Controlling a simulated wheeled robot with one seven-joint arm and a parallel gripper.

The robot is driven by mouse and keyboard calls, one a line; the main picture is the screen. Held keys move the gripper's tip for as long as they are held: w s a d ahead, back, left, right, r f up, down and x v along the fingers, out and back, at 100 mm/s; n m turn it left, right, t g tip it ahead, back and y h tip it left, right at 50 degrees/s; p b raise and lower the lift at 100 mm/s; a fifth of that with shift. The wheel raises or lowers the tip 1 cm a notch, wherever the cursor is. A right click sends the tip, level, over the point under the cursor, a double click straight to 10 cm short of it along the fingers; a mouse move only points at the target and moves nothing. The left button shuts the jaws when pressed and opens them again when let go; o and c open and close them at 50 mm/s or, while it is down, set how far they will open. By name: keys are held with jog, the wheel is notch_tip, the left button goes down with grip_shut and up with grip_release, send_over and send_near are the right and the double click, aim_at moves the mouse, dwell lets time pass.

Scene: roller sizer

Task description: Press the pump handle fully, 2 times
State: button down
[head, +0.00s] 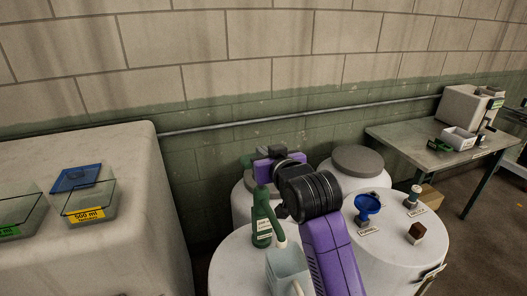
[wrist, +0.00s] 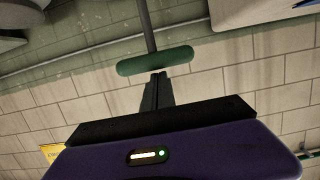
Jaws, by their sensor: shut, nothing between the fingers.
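The pump handle is a green crossbar (wrist: 155,60) on a grey rod (wrist: 147,25) in the wrist view. In the head view a bit of green handle (head: 246,161) shows just left of my gripper's purple body, mostly hidden behind it. My gripper (wrist: 158,76) is shut and empty. In the wrist view its dark fingertips lie at the middle of the crossbar, on the side away from the rod. I cannot tell whether they touch it. In the head view the fingertips cannot be made out.
A dark green bottle (head: 262,218) and a pale jug (head: 287,268) stand close to my arm on a white drum. A blue funnel (head: 367,205) stands to the right. Clear trays (head: 90,200) lie on the left block. A rail (head: 290,119) runs along the wall.

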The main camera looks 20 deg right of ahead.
jog(key=shift+f, duration=0.1)
notch_tip(320, 180, down, 8)
jog(key=b, duration=0.4)
dwell(0.4)
notch_tip(320, 180, up, 5)
jog(key=p, duration=0.3)
jog(key=shift+f+p, duration=0.15)
jog(key=shift+p, duration=0.15)
jog(key=b+v, duration=0.2)
jog(key=v, duration=0.8)
